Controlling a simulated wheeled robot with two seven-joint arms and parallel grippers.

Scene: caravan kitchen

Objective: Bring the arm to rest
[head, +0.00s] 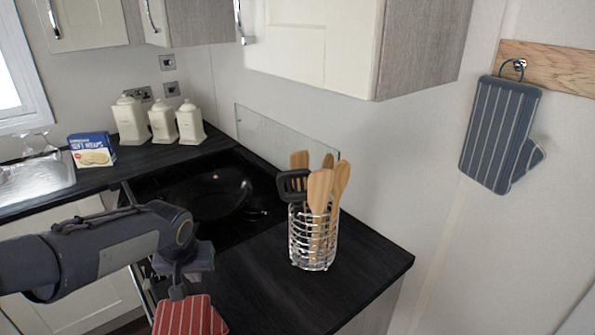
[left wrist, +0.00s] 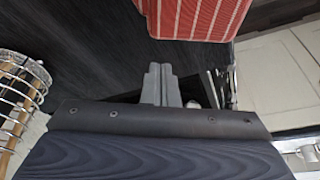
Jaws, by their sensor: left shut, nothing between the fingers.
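My left arm comes in from the left in the head view. Its gripper (head: 177,292) points down over the front edge of the dark counter. In the left wrist view its two fingers (left wrist: 160,70) are together with nothing between them. A red cloth item with white stripes (head: 190,316) shows just below the gripper in the head view. It also shows past the fingertips in the left wrist view (left wrist: 195,18), apart from them. I cannot tell whether it lies on the counter or hangs over its edge. My right gripper is not in view.
A wire holder (head: 312,252) with wooden utensils stands on the dark counter (head: 365,262), right of the gripper. A black pan (head: 212,195) sits on the hob behind. White canisters (head: 130,122) and a wraps box (head: 91,151) stand farther back. A striped mitt (head: 497,130) hangs right.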

